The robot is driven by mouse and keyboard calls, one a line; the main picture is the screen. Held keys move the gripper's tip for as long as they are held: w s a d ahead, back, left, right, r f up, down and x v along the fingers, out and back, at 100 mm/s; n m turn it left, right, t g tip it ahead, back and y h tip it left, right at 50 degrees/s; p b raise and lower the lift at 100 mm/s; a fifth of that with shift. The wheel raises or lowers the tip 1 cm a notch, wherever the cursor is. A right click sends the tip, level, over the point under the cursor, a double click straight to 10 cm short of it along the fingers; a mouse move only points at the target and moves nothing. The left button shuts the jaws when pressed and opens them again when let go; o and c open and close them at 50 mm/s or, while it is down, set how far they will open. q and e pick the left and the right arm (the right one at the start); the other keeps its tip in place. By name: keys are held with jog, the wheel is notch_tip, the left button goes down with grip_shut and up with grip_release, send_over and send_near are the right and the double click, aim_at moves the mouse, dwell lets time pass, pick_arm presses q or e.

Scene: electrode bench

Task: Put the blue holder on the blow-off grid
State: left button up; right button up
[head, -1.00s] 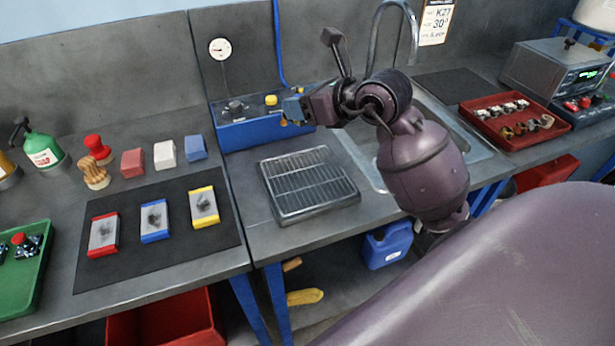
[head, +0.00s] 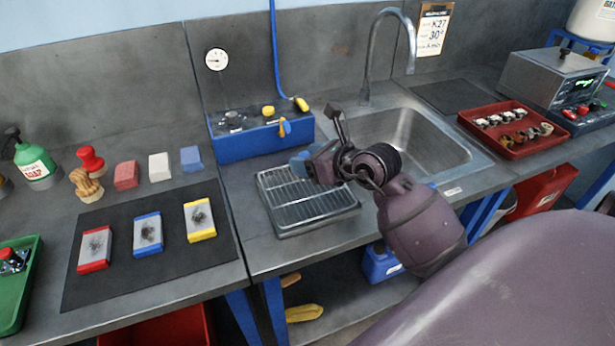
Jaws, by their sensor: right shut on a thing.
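The blow-off grid (head: 285,213) is a dark tray with metal bars, left of the sink. My right gripper (head: 313,166) is shut on the blue holder (head: 299,161). Only a small blue part of the holder shows beside the jaws; the rest is hidden. The gripper and holder are over the back part of the grid. I cannot tell whether the holder touches the bars. My left gripper is not in view.
A blue box with knobs (head: 240,146) stands just behind the grid. The sink (head: 420,135) with its tall tap (head: 366,60) is to the right. A dark mat (head: 185,265) with red-, blue- and yellow-ended plates lies left. The grid's front is clear.

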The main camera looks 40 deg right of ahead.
aim_at(308, 188)
jog(key=shift+f+b, duration=0.3)
jog(key=shift+f, duration=2.1)
jog(key=o, duration=1.3)
jog(key=v, duration=1.2)
